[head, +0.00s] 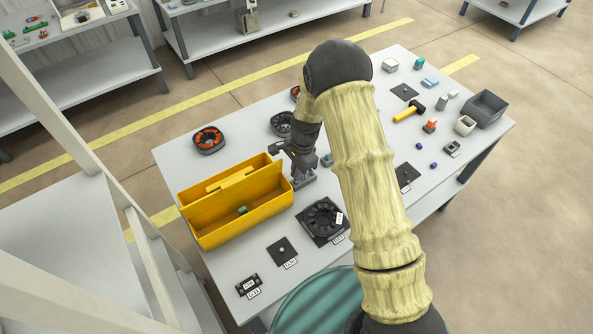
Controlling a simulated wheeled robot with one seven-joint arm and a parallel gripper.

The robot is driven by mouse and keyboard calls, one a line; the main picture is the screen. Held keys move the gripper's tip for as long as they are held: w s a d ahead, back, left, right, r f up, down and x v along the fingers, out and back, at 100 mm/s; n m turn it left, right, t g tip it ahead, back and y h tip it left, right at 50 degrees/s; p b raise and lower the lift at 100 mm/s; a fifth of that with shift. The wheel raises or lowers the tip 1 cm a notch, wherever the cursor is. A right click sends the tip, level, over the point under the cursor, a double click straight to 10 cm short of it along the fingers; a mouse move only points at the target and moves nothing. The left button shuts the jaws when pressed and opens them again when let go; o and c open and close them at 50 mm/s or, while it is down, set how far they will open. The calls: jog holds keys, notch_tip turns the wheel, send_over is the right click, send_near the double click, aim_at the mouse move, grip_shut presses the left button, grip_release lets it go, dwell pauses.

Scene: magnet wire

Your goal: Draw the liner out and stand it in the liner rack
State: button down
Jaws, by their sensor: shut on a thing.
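My gripper (297,174) points down just right of the yellow toolbox. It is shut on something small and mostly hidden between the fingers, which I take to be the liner. A small grey block (308,182) sits on the table directly under the fingertips. I cannot tell whether the held piece touches it, nor whether this block is the liner rack. A dark slotted ring on a square black base (322,221) lies in front of the gripper, with white tags on it.
The open yellow toolbox (222,222) stands close left, with a small green piece inside. An orange-wound ring (208,139) and a dark ring (282,123) lie behind. My arm hides the table's middle.

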jog(key=shift+f+b, duration=0.45)
jog(key=shift+f, duration=0.45)
dwell(0.7)
jog(key=c, duration=1.5)
grip_release()
jog(key=shift+w+d+r+p, duration=0.1)
jog(key=shift+d+r+p, duration=0.1)
jog(key=shift+r+p, duration=0.95)
jog(key=shift+w+d+r+p, duration=0.15)
jog(key=shift+r+p, duration=0.65)
jog(key=shift+r, duration=0.55)
notch_tip(320, 180, up, 17)
jog(key=w+d+b, duration=0.1)
jog(key=d, duration=0.1)
jog(key=shift+w+d, duration=0.15)
jog(key=shift+w, duration=0.1)
